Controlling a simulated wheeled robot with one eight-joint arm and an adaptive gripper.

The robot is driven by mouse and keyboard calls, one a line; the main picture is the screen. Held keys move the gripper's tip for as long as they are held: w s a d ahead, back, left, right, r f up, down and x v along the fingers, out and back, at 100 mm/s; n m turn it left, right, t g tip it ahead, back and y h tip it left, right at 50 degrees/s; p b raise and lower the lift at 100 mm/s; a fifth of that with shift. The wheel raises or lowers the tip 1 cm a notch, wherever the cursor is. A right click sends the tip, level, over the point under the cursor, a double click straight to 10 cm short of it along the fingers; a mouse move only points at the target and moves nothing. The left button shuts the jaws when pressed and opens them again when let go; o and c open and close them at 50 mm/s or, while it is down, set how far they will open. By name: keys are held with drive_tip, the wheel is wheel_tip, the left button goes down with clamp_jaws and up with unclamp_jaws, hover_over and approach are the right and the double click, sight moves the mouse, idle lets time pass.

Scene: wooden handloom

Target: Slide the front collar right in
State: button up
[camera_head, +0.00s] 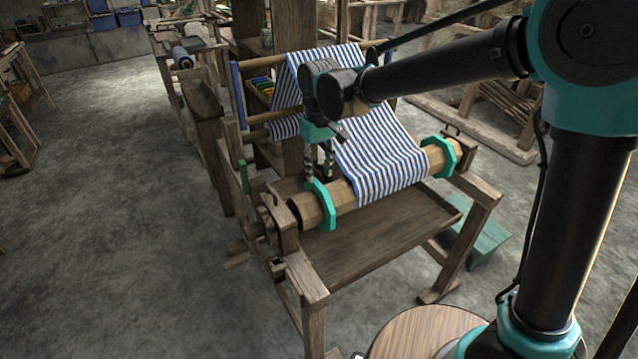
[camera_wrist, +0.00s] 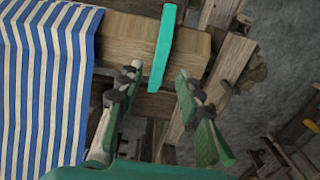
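Two teal collars sit around the wooden cloth beam: one at its left end (camera_head: 323,208), nearest my gripper, and one at its right end (camera_head: 443,157). The blue and white striped cloth (camera_head: 380,160) lies over the beam between them. In the wrist view the left-end collar (camera_wrist: 165,45) stands apart from the cloth edge (camera_wrist: 50,75), with bare beam (camera_wrist: 125,45) between. My gripper (camera_head: 319,178) points down at this collar; its fingers are open. In the wrist view the fingertips (camera_wrist: 157,74) lie on either side of the collar's lower end. I cannot tell whether they touch it.
The loom's wooden end frame (camera_head: 285,215) stands close left of the near collar. A wooden board (camera_head: 380,240) lies below the beam. A round wooden stool top (camera_head: 425,335) is near the bottom. Open floor (camera_head: 110,200) stretches to the left.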

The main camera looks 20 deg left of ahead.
sight(319, 185)
drive_tip(key=shift+f, duration=2.5)
clamp_jaws()
